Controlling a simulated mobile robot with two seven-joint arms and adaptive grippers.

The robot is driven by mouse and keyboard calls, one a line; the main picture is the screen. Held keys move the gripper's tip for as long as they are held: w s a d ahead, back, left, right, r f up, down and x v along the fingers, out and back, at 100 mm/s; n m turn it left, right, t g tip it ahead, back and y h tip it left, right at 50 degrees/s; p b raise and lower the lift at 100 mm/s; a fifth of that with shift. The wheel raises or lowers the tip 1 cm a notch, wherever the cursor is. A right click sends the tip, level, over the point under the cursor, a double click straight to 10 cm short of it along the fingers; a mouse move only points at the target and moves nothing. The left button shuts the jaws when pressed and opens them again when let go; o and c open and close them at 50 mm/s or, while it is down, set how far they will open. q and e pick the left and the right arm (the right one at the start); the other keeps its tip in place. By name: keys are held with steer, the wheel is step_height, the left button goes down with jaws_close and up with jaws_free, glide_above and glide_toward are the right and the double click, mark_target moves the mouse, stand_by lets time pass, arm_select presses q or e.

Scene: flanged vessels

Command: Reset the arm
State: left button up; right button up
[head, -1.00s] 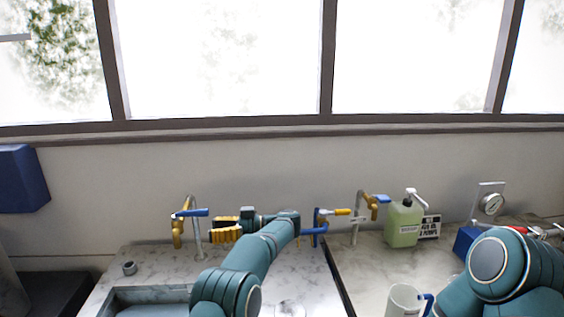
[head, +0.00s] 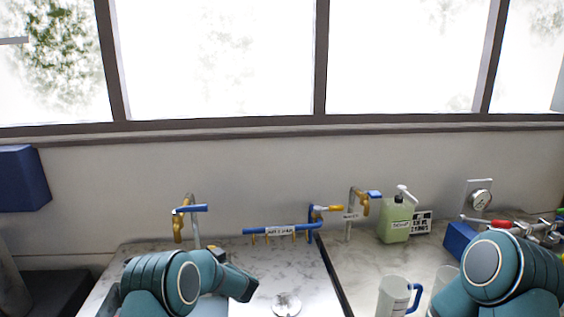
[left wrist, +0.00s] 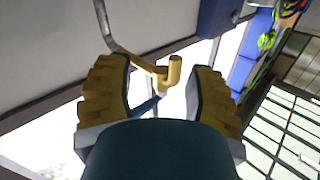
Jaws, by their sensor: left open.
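My left arm (head: 190,280) is bent low over the left part of the counter in the head view. Its fingers do not show there. In the left wrist view my left gripper (left wrist: 162,75) is open, with its two yellow ridged fingers wide apart. A brass tap end (left wrist: 170,73) on a grey pipe shows between the fingers in that picture, beyond them. Nothing is held. My right arm (head: 495,270) shows at the lower right of the head view, and its gripper is out of sight.
A brass tap with a blue handle (head: 190,209) stands at the back left. A blue labelled rail (head: 280,230), a second tap (head: 361,205) and a green soap bottle (head: 396,220) line the back. A white mug (head: 393,296) stands before them. A round drain (head: 286,303) lies front centre.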

arm_select(q)
steer(key=s+d+f+m+g+h, duration=0.1)
steer(key=s+d+f+m+h, duration=0.15)
steer(key=s+f+h, duration=0.4)
steer(key=s+d+f+m+h, duration=0.2)
steer(key=s+d+f+h, duration=0.25)
steer(key=f, duration=0.35)
steer(key=s+d+f+m+g+h, duration=0.1)
steer(key=s+d+g+h, duration=0.15)
steer(key=s, duration=0.65)
steer(key=s+d+f+g+h, duration=0.2)
steer(key=s+g, duration=0.1)
steer(key=s, duration=0.6)
steer(key=s+d+f+m+g+h, duration=0.1)
steer(key=s+d+g+h, duration=0.15)
steer(key=s, duration=0.75)
step_height(320, 180, down, 10)
steer(key=b, duration=0.9)
steer(key=shift+s+d+f, duration=0.25)
steer(key=shift+d, duration=0.15)
